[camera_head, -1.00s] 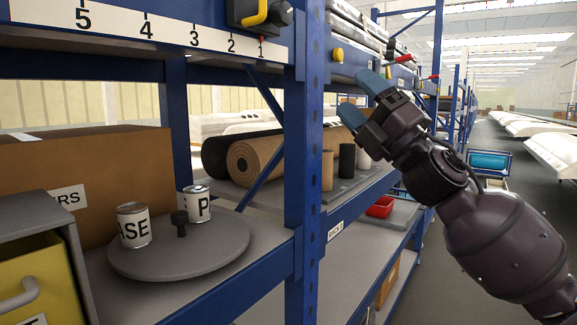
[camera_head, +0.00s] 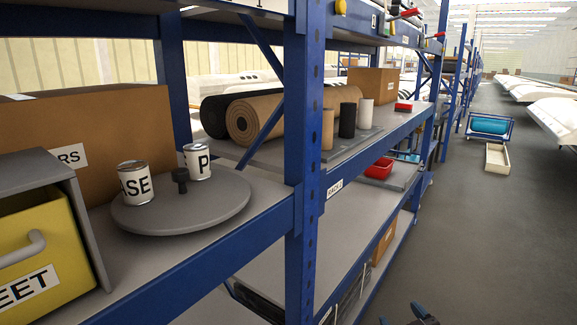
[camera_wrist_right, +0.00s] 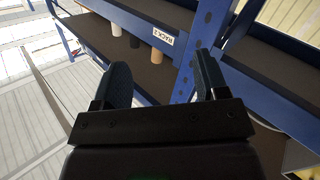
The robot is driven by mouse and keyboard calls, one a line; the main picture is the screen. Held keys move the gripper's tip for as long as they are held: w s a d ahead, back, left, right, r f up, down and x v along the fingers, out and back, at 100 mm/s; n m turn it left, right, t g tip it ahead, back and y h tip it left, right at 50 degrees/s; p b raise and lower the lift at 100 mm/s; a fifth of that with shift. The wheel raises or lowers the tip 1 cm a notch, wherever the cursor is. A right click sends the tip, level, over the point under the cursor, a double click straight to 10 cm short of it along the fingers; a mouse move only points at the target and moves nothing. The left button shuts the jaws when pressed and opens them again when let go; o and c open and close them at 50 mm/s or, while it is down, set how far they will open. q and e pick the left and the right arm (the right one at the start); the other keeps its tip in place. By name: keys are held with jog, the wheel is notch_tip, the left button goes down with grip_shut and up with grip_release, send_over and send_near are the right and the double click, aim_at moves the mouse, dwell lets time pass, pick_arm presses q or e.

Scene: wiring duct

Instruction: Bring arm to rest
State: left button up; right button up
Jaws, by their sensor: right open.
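My right gripper (camera_head: 410,318) shows only as dark tips at the bottom edge of the head view, low in front of the shelving. In the right wrist view my right gripper (camera_wrist_right: 162,85) has its two dark fingers spread apart with nothing between them. The blue shelf rack (camera_head: 306,170) stands beyond the fingers, and its blue upright (camera_wrist_right: 190,70) shows near the right finger. My left gripper is not in the head view.
The rack bears a round grey turntable (camera_head: 215,215) with two cans, a yellow drawer (camera_head: 40,250), a cardboard box (camera_head: 120,130), rolls (camera_head: 255,118), several cylinders and a red bin (camera_head: 379,168). The aisle floor (camera_head: 480,240) on the right is clear nearby.

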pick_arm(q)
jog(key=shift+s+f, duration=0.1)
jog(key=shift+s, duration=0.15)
pick_arm(e)
jog(key=s+d+f+m+g+h, duration=0.1)
jog(key=s+d+f+m+g, duration=0.1)
jog(key=s+f, duration=0.8)
jog(key=s+d+f+m+g+h, duration=0.2)
jog(key=s+f+g, duration=0.1)
jog(key=s+f, duration=0.6)
jog(key=s, duration=0.4)
jog(key=shift+s+d+f+m+g, duration=0.15)
jog(key=shift+s+f+m+g, duration=0.15)
jog(key=shift+s+f, duration=0.05)
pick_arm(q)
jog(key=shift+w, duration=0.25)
